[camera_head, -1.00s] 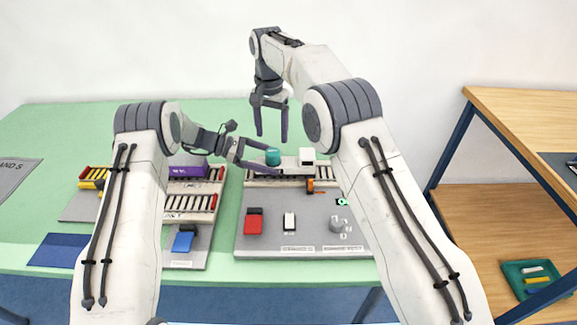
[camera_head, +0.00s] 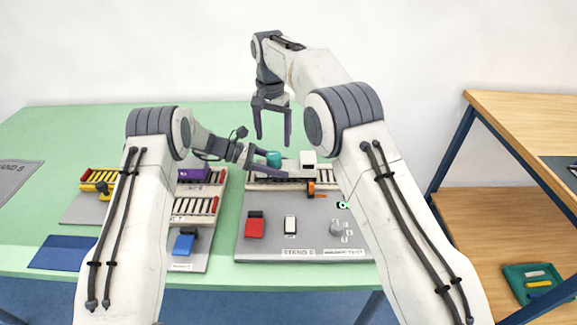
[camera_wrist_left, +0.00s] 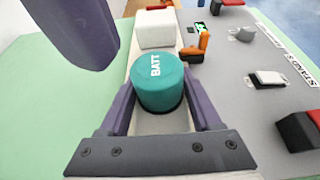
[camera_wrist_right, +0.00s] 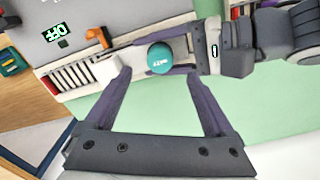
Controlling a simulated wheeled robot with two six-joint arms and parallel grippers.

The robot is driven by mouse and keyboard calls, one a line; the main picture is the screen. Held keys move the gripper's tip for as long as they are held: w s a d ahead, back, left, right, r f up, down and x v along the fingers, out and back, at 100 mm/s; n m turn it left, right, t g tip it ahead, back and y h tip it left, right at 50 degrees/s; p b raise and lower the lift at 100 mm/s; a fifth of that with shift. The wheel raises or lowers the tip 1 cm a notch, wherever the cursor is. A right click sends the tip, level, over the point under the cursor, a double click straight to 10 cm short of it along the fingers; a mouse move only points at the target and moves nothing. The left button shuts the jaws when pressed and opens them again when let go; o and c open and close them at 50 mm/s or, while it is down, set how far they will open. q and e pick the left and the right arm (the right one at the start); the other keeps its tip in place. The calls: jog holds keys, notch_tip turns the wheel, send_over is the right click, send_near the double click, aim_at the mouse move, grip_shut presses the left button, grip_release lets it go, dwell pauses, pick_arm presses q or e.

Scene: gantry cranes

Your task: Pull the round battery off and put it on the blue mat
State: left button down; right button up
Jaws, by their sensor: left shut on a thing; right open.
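The round battery (camera_head: 273,159) is a teal cylinder lettered BATT, on the white beam of the gantry crane. It also shows in the left wrist view (camera_wrist_left: 158,82) and in the right wrist view (camera_wrist_right: 160,58). My left gripper (camera_head: 276,164) is shut on it, with one finger at each side. My right gripper (camera_head: 273,138) is open and empty, above and behind the beam. The blue mat (camera_head: 62,252) lies flat and bare at the table's front left.
A white block (camera_head: 308,157) sits on the beam right of the battery. An orange lever (camera_wrist_left: 197,47) stands beside the beam. The grey stand board (camera_head: 290,242) holds a red switch (camera_head: 254,224). A purple block (camera_head: 192,173) and a blue switch (camera_head: 183,242) are on the left stand.

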aim_at(274, 153)
jog(key=shift+s+r+n+t, duration=0.1)
jog(key=shift+r+n+t, duration=0.4)
jog(key=shift+r+n, duration=0.15)
jog(key=shift+s+d+r+n+t, duration=0.1)
jog(key=shift+s+r+n+t, duration=0.45)
jog(key=shift+n, duration=0.5)
jog(key=f+n, duration=0.1)
jog(key=f, duration=0.2)
jog(key=w+f+n+t, duration=0.1)
jog(key=f, duration=0.2)
jog(key=f+n+t+y, duration=0.1)
jog(key=f+n, duration=0.1)
jog(key=f, duration=0.1)
jog(key=shift+w+f, duration=0.2)
jog(key=shift+f, duration=0.2)
grip_shut()
jog(key=shift+r, duration=0.2)
